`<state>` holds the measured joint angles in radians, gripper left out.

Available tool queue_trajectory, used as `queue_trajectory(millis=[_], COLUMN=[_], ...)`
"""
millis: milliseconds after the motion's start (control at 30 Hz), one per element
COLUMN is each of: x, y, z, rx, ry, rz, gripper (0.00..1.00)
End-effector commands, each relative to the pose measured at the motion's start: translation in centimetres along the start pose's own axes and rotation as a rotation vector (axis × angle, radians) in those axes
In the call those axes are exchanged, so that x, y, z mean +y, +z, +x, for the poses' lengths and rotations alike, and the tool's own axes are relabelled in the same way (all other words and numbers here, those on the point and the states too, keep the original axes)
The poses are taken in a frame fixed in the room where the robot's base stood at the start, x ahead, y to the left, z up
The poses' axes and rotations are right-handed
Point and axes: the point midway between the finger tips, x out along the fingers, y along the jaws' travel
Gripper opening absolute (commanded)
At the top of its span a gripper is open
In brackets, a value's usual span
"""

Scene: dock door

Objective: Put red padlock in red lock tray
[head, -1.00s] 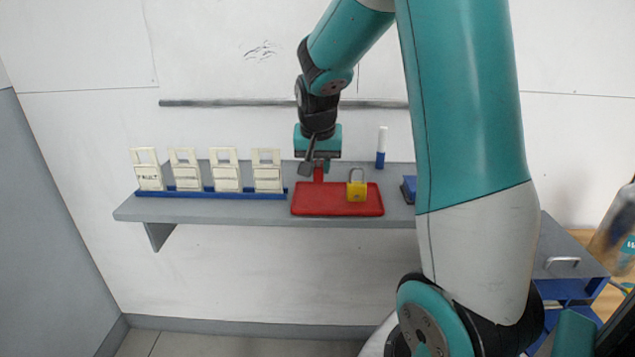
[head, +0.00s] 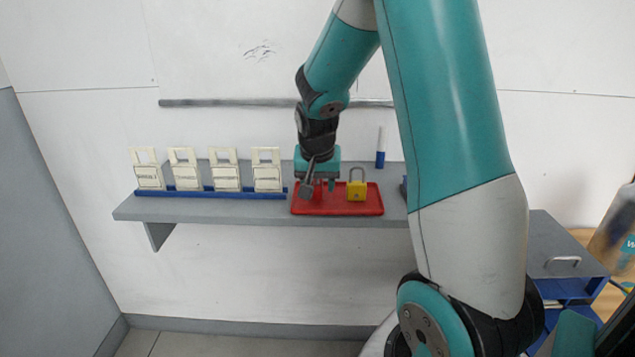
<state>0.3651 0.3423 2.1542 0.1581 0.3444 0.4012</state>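The red lock tray (head: 362,208) lies on the grey wall shelf, right of the middle. A yellow padlock (head: 357,190) stands in its right part. My gripper (head: 320,188) points down over the tray's left part, with its fingertips low near the tray floor. The red padlock (head: 318,192) is between its fingers, mostly hidden by the nearer finger and hard to tell from the red tray behind. It seems to be at the tray floor. Whether the fingers still press on it is not clear.
Several cream tags stand in a blue rack (head: 225,194) left of the tray. A blue-and-white marker (head: 380,158) stands behind the tray. The tray's front middle is bare.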

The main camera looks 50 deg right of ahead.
Motion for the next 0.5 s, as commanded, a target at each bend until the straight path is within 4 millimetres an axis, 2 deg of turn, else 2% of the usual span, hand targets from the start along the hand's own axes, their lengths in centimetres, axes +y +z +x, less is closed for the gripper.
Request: queue_trajectory(millis=[133, 267, 500], x=[0.0, 0.0, -0.1], y=[-0.1, -0.2, -0.2], z=[-0.2, -1.3, -6.4], rx=[0.0, 0.004, 0.007], ry=[0.0, -0.002, -0.004], rz=[0.0, 0.0, 0.0], gripper=[0.5, 0.5, 0.5])
